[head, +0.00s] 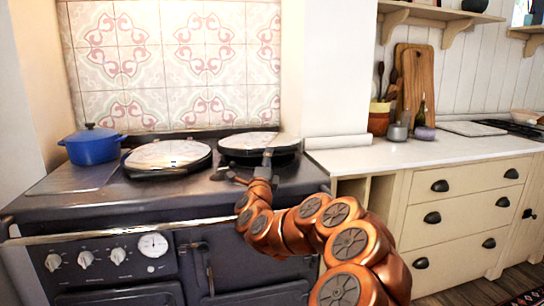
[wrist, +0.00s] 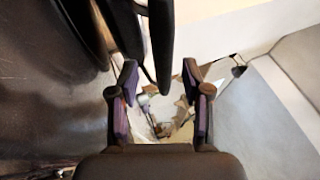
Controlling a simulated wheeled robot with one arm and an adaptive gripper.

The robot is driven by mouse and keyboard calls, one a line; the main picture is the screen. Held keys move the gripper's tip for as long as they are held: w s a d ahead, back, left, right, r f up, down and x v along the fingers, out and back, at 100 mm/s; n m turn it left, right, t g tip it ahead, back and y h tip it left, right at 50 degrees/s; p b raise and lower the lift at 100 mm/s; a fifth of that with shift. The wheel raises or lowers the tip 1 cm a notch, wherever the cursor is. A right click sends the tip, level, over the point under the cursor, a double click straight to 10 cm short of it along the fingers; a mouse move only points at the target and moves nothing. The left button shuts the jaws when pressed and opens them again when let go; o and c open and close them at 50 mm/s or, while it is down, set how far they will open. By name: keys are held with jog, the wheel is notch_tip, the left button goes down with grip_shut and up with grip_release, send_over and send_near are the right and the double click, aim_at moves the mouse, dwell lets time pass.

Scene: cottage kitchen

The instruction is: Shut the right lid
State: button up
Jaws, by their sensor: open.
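The right lid (head: 250,140) is a round lid with a shiny top and dark rim on the range cooker (head: 120,205). It looks down and about level over its hotplate; I cannot tell whether a small gap remains. The left lid (head: 167,155) also lies flat. My gripper (head: 246,176) is at the front of the right lid, partly overlapping it in the head view. In the wrist view my gripper (wrist: 160,75) is open, with a dark bar (wrist: 161,45), perhaps the lid's handle, reaching between its fingers. Contact cannot be made out.
A blue pot (head: 92,146) stands at the cooker's back left. A pale worktop (head: 400,152) with a utensil pot (head: 379,118) and wooden boards (head: 414,80) lies to the right. A tiled wall (head: 170,65) rises behind the cooker.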

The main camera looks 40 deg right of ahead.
jog(key=w+a+v, duration=0.1)
jog(key=v, duration=0.6)
jog(key=shift+a, duration=0.25)
jog(key=shift+f, duration=0.1)
